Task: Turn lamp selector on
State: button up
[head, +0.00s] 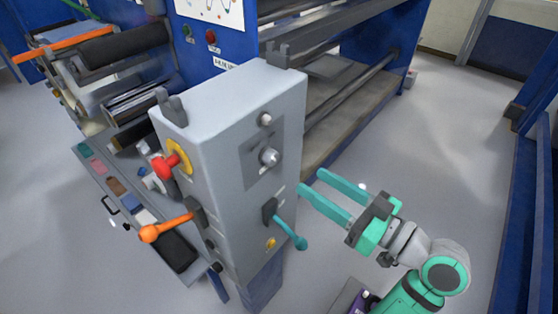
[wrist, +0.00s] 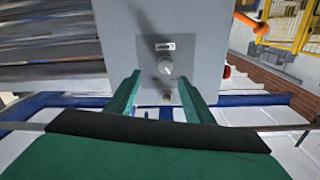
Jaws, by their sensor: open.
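A grey control box (head: 225,110) stands in the middle of the head view. On its right face, a round silver knob (head: 268,157) sits on a darker square plate, probably the lamp selector; I cannot read its label or setting. The wrist view shows this knob (wrist: 165,66) on its plate beside a small label. My teal gripper (head: 311,181) is open and empty, right of the box, fingers pointing at that face. In the wrist view the gripper (wrist: 159,82) has its fingers on either side of the knob's line, apparently short of it.
A smaller round knob (head: 265,118) sits above the plate. A teal lever (head: 287,225) sticks out below it. A red mushroom button (head: 165,166) and an orange lever (head: 165,230) project from the left face. Open floor (head: 440,160) lies to the right.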

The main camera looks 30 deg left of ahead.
aim_at(275, 160)
jog(key=shift+n+g, duration=0.4)
jog(key=shift+n, duration=0.1)
jog(key=a, duration=0.7)
jog(key=a+r, duration=0.1)
jog(key=a, duration=0.2)
jog(key=shift+w+a, duration=0.25)
jog(key=shift+w, duration=0.1)
jog(key=c, duration=1.1)
